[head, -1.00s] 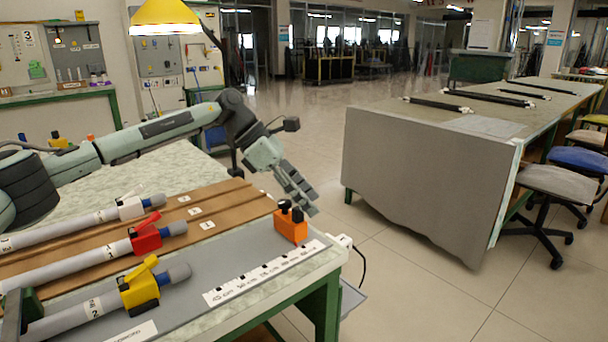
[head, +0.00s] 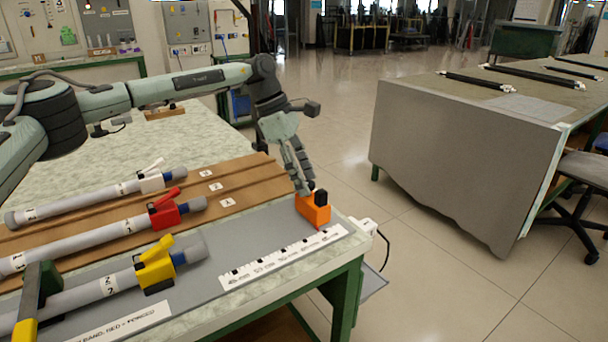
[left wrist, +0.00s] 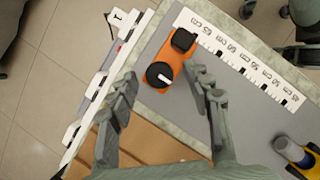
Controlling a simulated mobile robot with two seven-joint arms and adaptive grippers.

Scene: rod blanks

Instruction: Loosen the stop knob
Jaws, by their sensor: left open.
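The orange stop block (head: 313,212) stands at the front right end of the bench, beside the printed scale. In the left wrist view, the black round stop knob (left wrist: 160,75) with a white mark sits on top of the orange stop block (left wrist: 170,58). A second black part sits at the block's other end. My left gripper (head: 303,188) reaches down over the block in the head view. In the left wrist view, my left gripper (left wrist: 163,78) is open, with its fingers apart on either side of the knob and nothing held. My right gripper is not in view.
Grey rods with white (head: 151,182), red (head: 165,210) and yellow (head: 155,262) clamps lie left of the stop. A white scale strip (head: 283,257) lies along the bench's front edge. A grey-draped table (head: 460,160) stands across the aisle.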

